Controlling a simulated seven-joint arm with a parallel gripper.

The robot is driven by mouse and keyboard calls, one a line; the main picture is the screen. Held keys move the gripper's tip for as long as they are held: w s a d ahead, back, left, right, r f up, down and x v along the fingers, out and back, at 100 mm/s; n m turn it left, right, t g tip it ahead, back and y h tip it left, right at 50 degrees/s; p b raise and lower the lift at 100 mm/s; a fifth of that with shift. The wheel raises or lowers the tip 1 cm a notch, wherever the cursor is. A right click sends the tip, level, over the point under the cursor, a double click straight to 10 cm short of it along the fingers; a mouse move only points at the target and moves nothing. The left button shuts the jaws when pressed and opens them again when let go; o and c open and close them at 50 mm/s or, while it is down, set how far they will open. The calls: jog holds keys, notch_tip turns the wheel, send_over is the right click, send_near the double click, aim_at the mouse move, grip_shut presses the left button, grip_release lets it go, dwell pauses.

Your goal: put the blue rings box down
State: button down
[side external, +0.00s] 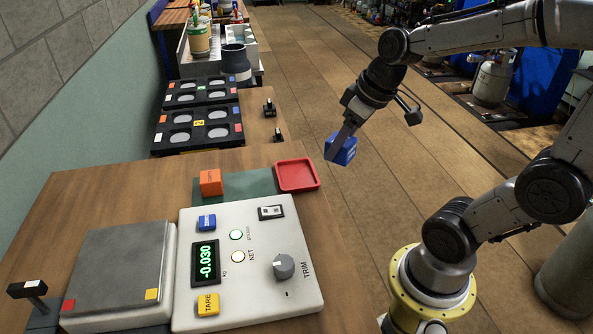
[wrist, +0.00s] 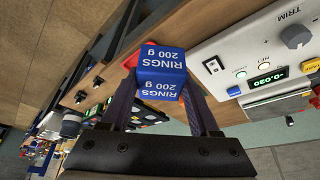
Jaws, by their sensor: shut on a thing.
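The blue rings box (side external: 344,152) is held in my gripper (side external: 335,146), in the air to the right of the bench edge in the side external view. In the wrist view the blue box (wrist: 161,74) reads "RINGS 200 g" on two faces and sits between the two fingers of my gripper (wrist: 160,88). The gripper is shut on it. The box looks tilted in the side external view. A red tray (side external: 297,175) lies on the bench, left of and below the box in the picture. Part of the red tray shows behind the box in the wrist view (wrist: 131,62).
An orange box (side external: 210,182) stands on a green mat (side external: 262,184) beside the red tray. A control panel (side external: 290,240) reads -0.030, with a grey weighing plate (side external: 118,262) to its left. Black trays with round wells (side external: 197,127) stand farther back. Wooden floor lies right of the bench.

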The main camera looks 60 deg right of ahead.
jog(key=w+d+f, duration=0.1)
jog(key=w+f, duration=0.2)
jog(key=w, duration=0.1)
jog(key=w+f, duration=0.3)
jog(key=w, duration=0.1)
jog(key=w+d+f, duration=0.1)
jog(key=w+f, duration=0.2)
jog(key=w, duration=0.1)
jog(key=shift+d, duration=0.35)
jog(key=shift+w+f, duration=0.2)
jog(key=shift+f, duration=1.45)
jog(key=shift+f, duration=0.15)
jog(key=shift+c, duration=2)
grip_release()
